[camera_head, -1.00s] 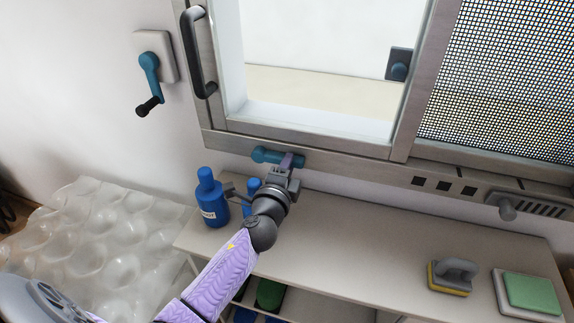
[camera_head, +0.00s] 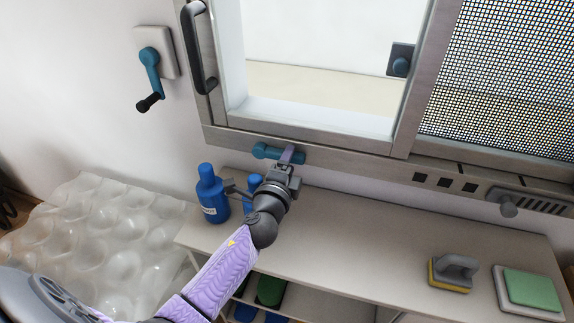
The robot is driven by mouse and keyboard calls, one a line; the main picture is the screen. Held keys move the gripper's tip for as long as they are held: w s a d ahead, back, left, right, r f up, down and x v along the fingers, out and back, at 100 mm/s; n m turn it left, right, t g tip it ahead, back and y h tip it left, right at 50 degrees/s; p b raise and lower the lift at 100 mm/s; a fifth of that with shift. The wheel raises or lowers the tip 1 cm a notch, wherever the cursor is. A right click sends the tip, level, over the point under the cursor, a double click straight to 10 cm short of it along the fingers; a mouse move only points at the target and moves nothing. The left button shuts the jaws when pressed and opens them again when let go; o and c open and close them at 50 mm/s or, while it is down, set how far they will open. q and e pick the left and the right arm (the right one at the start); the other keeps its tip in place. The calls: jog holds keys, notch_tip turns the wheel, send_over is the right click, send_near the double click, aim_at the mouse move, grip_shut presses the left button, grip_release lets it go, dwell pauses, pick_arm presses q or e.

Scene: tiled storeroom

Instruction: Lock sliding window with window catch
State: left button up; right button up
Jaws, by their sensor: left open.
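The sliding window frame (camera_head: 300,140) fills the upper middle, with a black vertical handle (camera_head: 197,50) on its left side. A teal catch (camera_head: 265,151) lies level on the lower rail of the frame. Whether the finger touches the catch cannot be told. My right gripper does not show.
A teal crank (camera_head: 150,70) is on the wall at left. Blue bottles (camera_head: 211,195) stand by my left wrist. A scrubber (camera_head: 453,271) and a green sponge (camera_head: 531,289) lie on the shelf top (camera_head: 390,240), clear in its middle. A vent with a knob (camera_head: 508,206) is at right.

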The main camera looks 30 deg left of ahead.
pick_arm(q)
jog(key=v, duration=1)
